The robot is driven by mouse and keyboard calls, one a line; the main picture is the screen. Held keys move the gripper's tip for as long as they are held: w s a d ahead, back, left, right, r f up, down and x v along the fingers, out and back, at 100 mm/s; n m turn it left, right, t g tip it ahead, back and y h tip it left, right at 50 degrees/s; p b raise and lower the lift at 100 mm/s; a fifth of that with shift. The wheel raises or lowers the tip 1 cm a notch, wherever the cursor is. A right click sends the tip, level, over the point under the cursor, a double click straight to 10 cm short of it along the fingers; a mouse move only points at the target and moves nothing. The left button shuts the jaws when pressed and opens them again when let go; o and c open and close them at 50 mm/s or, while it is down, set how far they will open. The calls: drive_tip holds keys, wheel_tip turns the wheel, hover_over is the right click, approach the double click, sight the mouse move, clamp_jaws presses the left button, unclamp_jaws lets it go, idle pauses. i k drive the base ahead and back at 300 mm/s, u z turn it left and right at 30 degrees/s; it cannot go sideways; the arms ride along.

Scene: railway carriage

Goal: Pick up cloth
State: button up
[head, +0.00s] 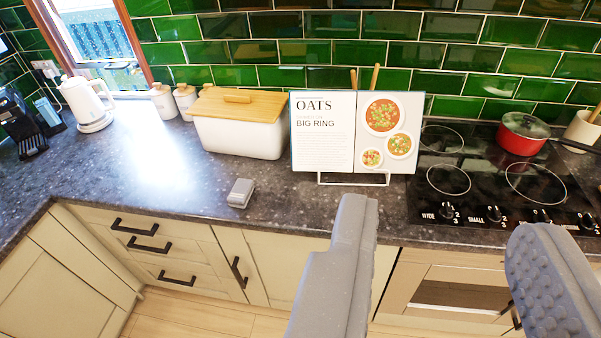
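A small grey block-like item (241,193) lies near the front edge of the dark worktop, left of centre. It may be a folded cloth, but it is too small to be sure. No other thing that looks like a cloth is in view. My gripper (445,232) is open, its two grey fingers wide apart at the lower right.
The place looks like a kitchen. A recipe book on a stand (354,133) and a white bread bin (240,138) stand behind the grey item. A black hob (470,200) with a red pot (521,136) is right. A white kettle (86,104) is left. The left worktop is mostly clear.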

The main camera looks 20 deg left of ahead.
sight(239, 197)
drive_tip(key=z, duration=0.25)
drive_tip(key=i, duration=1.25)
drive_tip(key=u, duration=0.7)
drive_tip(key=i, duration=0.45)
drive_tip(key=u, duration=0.4)
